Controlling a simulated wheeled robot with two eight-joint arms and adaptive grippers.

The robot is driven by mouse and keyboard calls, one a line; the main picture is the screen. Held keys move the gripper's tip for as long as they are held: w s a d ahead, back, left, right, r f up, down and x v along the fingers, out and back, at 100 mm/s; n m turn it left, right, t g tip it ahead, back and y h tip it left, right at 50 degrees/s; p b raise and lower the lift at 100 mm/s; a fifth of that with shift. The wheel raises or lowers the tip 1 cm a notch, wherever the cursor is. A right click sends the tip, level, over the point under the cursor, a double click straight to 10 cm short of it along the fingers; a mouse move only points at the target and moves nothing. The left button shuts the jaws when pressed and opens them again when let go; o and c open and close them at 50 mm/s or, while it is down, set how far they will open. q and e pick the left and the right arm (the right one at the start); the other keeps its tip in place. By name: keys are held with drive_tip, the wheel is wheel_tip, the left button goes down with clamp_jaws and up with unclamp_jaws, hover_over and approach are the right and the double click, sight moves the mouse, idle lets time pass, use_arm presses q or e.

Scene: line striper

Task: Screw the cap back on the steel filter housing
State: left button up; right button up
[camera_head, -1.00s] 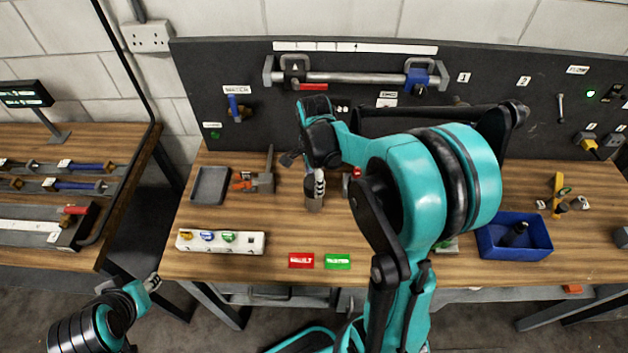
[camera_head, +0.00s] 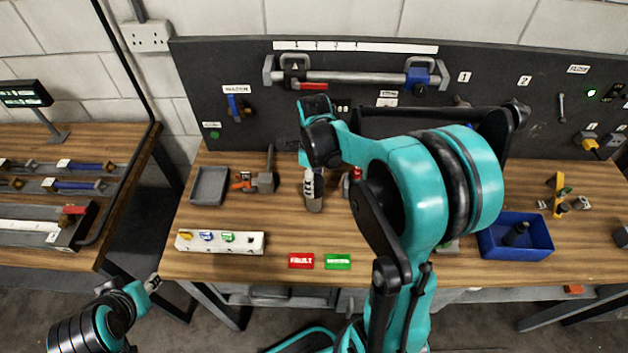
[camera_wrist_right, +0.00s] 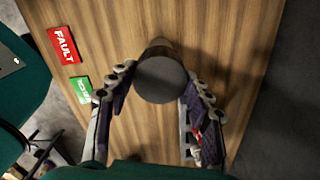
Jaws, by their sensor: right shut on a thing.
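The steel filter housing (camera_head: 314,204) stands on the bench near the middle, largely covered by my right gripper (camera_head: 312,180) just above it. In the right wrist view, a dark round cap (camera_wrist_right: 162,80) lies between the two fingers of my right gripper (camera_wrist_right: 158,90), which is shut on it. A grey cylindrical side shows beyond the cap's face. Whether the cap sits on the housing's thread or just above it cannot be told. My left gripper (camera_head: 152,283) is low at the left, off the bench; its jaws are too small to read.
A grey tray (camera_head: 209,186), a clamp-like tool (camera_head: 262,182) and a white block (camera_head: 220,242) lie to the left. Red FAULT (camera_head: 301,261) and green (camera_head: 338,262) labels lie in front. A blue bin (camera_head: 514,236) is at the right. My right arm hides the bench centre-right.

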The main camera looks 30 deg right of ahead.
drive_tip(key=shift+m, duration=0.6)
drive_tip(key=o, duration=1.5)
drive_tip(key=shift+c, duration=0.7)
